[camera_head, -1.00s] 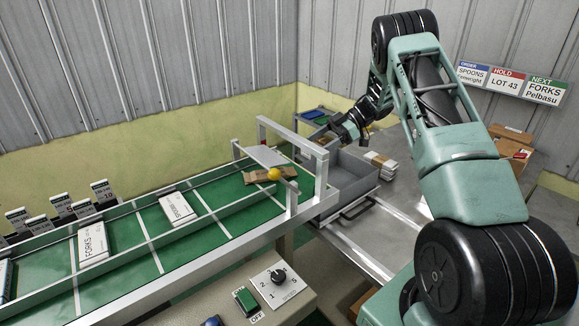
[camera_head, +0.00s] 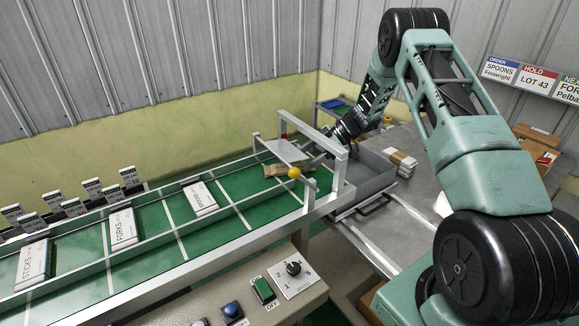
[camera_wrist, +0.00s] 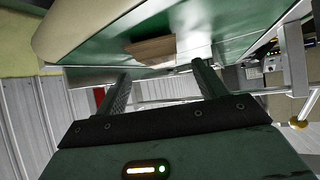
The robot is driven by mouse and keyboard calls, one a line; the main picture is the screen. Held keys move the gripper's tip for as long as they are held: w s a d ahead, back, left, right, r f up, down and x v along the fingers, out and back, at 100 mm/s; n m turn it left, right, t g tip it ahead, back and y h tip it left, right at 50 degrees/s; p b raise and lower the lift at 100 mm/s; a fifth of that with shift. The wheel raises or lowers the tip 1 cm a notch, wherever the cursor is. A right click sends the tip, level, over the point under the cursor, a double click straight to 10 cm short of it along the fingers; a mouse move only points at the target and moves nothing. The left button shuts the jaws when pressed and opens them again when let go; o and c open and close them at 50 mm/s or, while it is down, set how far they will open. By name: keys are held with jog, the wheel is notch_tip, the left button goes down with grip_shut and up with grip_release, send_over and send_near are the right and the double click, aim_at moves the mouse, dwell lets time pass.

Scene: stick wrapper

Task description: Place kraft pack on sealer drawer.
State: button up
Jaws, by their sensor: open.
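The brown kraft pack (camera_head: 281,170) lies on the green conveyor belt near its right end, partly hidden by a pale plate of the metal gate. It also shows in the wrist view (camera_wrist: 152,49), beyond the fingertips and between them. My gripper (camera_head: 319,157) is beside the gate's post, close to the belt end and partly hidden. In the wrist view my gripper (camera_wrist: 162,74) has its two fingers spread, with nothing between them. The grey sealer drawer (camera_head: 366,183) is an open box right of the belt end, with a dark handle at the front.
The metal gate (camera_head: 341,168) with a yellow ball (camera_head: 294,172) stands over the belt end. White packs labelled FORKS (camera_head: 123,229) and STICKS (camera_head: 33,265) lie on the belt (camera_head: 240,186). A pale stack (camera_head: 402,160) lies right of the drawer. A switch panel (camera_head: 293,278) stands in front.

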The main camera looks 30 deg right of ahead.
aim_at(296, 165)
jog(key=p+x, duration=0.2)
jog(key=x, duration=0.1)
jog(key=shift+w+a+r, duration=0.15)
jog(key=shift+a, duration=0.35)
jog(key=shift+w+a+f, duration=0.15)
jog(key=shift+a+f, duration=0.15)
jog(key=shift+f, duration=0.1)
jog(key=c, duration=1.1)
